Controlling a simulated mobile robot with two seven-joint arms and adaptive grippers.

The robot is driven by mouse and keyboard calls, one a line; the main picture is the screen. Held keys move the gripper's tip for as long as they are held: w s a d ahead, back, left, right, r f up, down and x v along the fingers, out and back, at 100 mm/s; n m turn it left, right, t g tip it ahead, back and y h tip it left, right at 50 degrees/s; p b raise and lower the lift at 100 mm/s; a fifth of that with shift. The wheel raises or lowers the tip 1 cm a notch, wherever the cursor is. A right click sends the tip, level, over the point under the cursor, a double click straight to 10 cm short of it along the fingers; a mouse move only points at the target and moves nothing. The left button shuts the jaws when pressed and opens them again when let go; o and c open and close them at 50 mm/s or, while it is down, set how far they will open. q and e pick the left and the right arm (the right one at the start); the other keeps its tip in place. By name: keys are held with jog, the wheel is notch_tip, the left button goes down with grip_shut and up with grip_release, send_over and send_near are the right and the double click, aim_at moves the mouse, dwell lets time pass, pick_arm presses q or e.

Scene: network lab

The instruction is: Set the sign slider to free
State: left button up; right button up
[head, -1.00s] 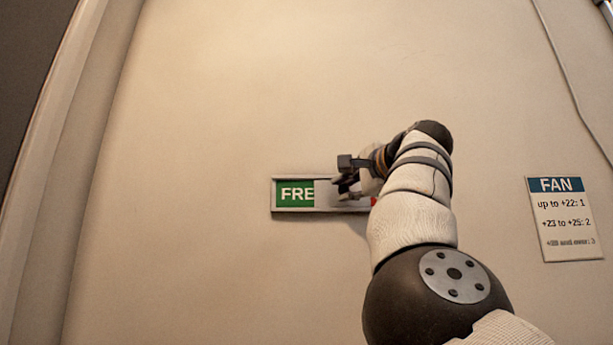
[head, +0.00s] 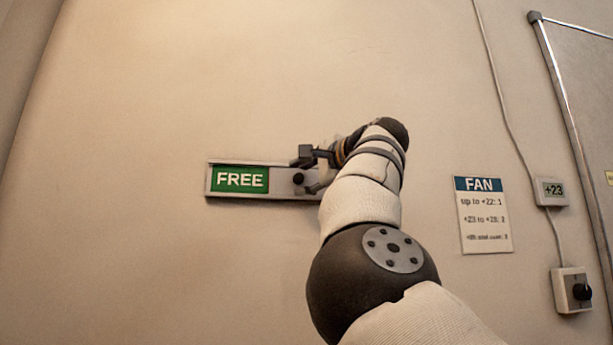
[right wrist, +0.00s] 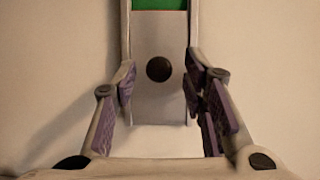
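The sign (head: 240,195) is a long, narrow grey frame on the wall. Its green field (head: 240,179) shows the whole word FREE. The grey slider plate (head: 283,184) covers the part to the right of the word, and its right end is hidden behind my right arm. The black slider knob (head: 298,179) stands out from the plate. My right gripper (head: 312,172) is at the right part of the sign. In the right wrist view its fingers (right wrist: 160,76) are spread on either side of the plate, with the knob (right wrist: 159,69) between them and clear of both. My left gripper is not in view.
A FAN notice (head: 483,215) hangs on the wall to the right. Beyond it are a small +23 display (head: 551,191), a box with a black rotary knob (head: 572,291) and a framed board (head: 585,95). The wall left of the sign is bare.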

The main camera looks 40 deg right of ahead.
jog(key=s+a, duration=0.2)
jog(key=s, duration=1)
